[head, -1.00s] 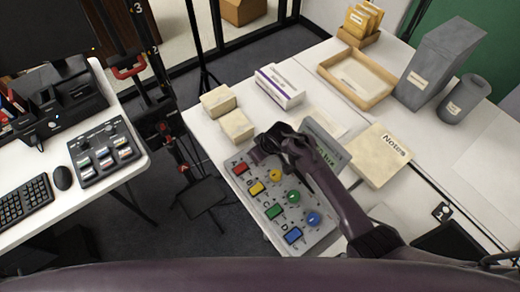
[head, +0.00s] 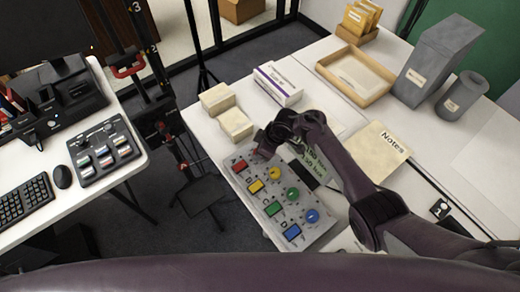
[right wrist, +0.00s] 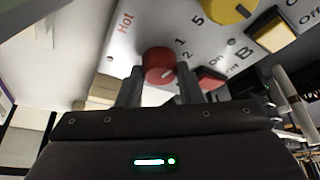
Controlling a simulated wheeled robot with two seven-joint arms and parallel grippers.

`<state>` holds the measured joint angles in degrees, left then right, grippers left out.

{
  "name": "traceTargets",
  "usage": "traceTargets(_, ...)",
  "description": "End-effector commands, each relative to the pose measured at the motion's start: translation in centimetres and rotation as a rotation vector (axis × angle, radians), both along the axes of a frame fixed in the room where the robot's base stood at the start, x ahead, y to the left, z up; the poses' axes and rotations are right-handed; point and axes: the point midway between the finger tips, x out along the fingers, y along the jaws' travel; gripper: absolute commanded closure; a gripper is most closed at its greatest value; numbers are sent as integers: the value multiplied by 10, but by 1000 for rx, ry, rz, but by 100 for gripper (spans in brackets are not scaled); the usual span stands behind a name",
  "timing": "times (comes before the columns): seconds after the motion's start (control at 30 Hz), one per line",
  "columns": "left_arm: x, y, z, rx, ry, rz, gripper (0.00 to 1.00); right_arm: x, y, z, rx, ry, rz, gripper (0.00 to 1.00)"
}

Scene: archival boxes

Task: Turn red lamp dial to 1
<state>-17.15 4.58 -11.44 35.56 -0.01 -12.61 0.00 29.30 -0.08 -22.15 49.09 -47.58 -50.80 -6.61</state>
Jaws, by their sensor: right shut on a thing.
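The control panel (head: 281,207) lies on the white table, with red, yellow, green and blue square buttons and round dials. My right gripper (head: 259,152) is down at its far end and hides the red dial in the head view. In the right wrist view, the red lamp dial (right wrist: 158,65) sits between the fingertips of my right gripper (right wrist: 160,84), which is shut on it. The dial's pale pointer mark faces lower right, near the printed 2; the 1 is printed above that. The red button (right wrist: 210,78) is beside it. My left gripper is not in view.
Two cream boxes (head: 236,124) and a white-purple box (head: 278,86) stand beyond the panel. A wooden tray (head: 356,75) is at the back.

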Motion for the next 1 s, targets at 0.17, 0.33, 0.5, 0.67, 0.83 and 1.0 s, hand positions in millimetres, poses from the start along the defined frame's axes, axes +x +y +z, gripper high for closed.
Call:
traceTargets(0.17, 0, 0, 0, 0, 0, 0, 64, 1, 0, 1, -1, -2, 5, 90)
traceTargets(0.33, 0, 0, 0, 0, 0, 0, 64, 1, 0, 1, -1, -3, 4, 90)
traceTargets(0.5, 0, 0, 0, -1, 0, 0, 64, 1, 0, 1, -1, -2, 5, 49)
traceTargets(0.67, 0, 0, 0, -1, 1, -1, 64, 0, 0, 0, 0, -1, 4, 45)
traceTargets(0.83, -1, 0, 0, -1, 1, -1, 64, 0, -1, 2, 0, -2, 4, 45)
traceTargets(1.0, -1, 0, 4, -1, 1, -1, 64, -2, -7, 20, 1, -3, 4, 45)
